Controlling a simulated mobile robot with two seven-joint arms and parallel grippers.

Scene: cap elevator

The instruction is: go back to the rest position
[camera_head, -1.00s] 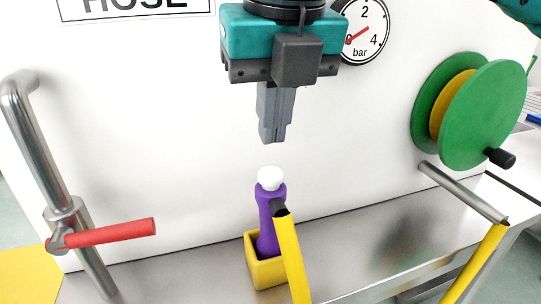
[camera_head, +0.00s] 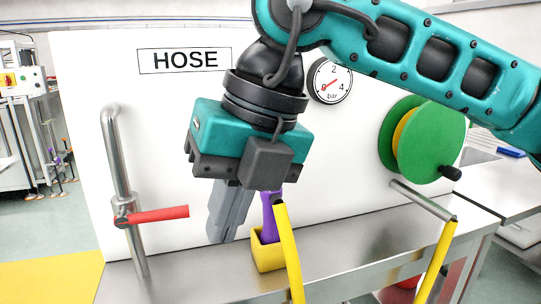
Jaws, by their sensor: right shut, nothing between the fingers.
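My right gripper (camera_head: 226,240) hangs in the middle of the head view, pointing down and tilted, on the teal arm that comes in from the upper right. Its fingers are shut with nothing between them. It is in front of the white panel, to the left of a purple nozzle (camera_head: 269,225) and nearer the camera. The nozzle stands in a yellow holder (camera_head: 269,258) on the metal bench. Its upper part is hidden behind my gripper. My left gripper is not in view.
A steel pipe (camera_head: 115,160) with a red lever (camera_head: 158,216) stands at the left. A green reel (camera_head: 432,142) and a pressure gauge (camera_head: 330,82) are on the panel (camera_head: 75,120). The metal bench (camera_head: 190,278) is mostly clear at the left.

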